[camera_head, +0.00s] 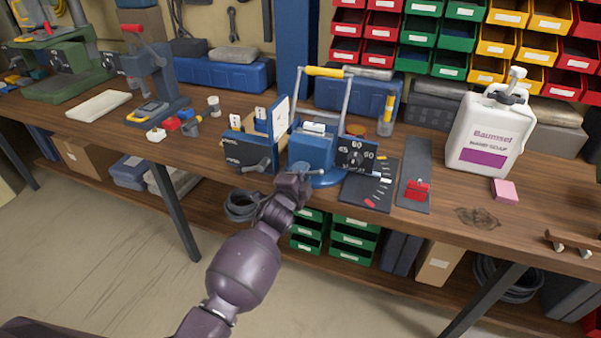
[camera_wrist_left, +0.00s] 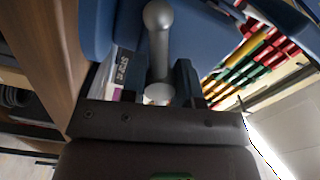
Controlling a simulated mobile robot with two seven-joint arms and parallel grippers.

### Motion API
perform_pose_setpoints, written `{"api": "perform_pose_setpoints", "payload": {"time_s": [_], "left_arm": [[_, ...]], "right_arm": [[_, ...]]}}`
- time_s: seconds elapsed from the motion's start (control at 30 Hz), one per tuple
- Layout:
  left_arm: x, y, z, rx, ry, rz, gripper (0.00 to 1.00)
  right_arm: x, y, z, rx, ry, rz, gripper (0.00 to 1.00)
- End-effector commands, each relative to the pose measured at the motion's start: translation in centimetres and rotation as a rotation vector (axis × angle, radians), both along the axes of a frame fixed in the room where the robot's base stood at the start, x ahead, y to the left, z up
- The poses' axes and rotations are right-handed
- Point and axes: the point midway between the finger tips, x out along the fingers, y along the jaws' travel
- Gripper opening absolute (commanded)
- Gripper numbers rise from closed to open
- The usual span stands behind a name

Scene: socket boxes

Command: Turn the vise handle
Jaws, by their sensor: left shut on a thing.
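The blue vise (camera_head: 311,150) stands at the front edge of the wooden workbench, on a round blue base. Its grey metal handle (camera_head: 316,171) sits low on the front side. In the left wrist view the handle (camera_wrist_left: 159,50) is a silver rod with a ball end, running between my fingers. My left gripper (camera_head: 295,180) is at the vise front and shut on this handle. It also shows in the left wrist view (camera_wrist_left: 158,85), with one dark finger on each side of the rod. The gripper partly hides the handle in the head view. My right gripper is not in view.
A blue box with a white panel (camera_head: 272,125) stands just left of the vise. A dark dial plate (camera_head: 356,157) and a mat with small parts (camera_head: 368,190) are close on the right. A white jug (camera_head: 489,130) stands further right. The floor in front is clear.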

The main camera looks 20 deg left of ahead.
Motion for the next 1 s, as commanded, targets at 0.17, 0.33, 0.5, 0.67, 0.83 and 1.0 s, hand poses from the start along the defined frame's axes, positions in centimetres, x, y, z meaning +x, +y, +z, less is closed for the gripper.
{"api": "perform_pose_setpoints", "payload": {"time_s": [0.17, 0.33, 0.5, 0.67, 0.83, 1.0], "left_arm": [[0.0, -0.1, 0.2, -0.17, 0.005, 0.0, 0.05], [0.0, 0.0, 0.2, -0.331, 0.01, 0.0, 0.05], [0.0, -0.1, 0.1, -0.493, 0.017, 0.0, 0.05], [0.0, -0.1, 0.1, -0.645, 0.022, 0.0, 0.05], [0.0, -0.1, 0.1, -0.806, 0.026, 0.0, 0.05], [0.0, -0.1, 0.1, -0.966, 0.033, 0.0, 0.05]], "right_arm": [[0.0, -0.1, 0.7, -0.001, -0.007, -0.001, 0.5], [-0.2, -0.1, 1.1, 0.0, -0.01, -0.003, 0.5], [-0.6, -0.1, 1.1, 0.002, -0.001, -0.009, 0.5], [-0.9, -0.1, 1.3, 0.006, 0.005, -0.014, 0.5], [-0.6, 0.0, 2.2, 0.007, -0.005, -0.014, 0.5], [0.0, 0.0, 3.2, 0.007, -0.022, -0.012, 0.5]]}}
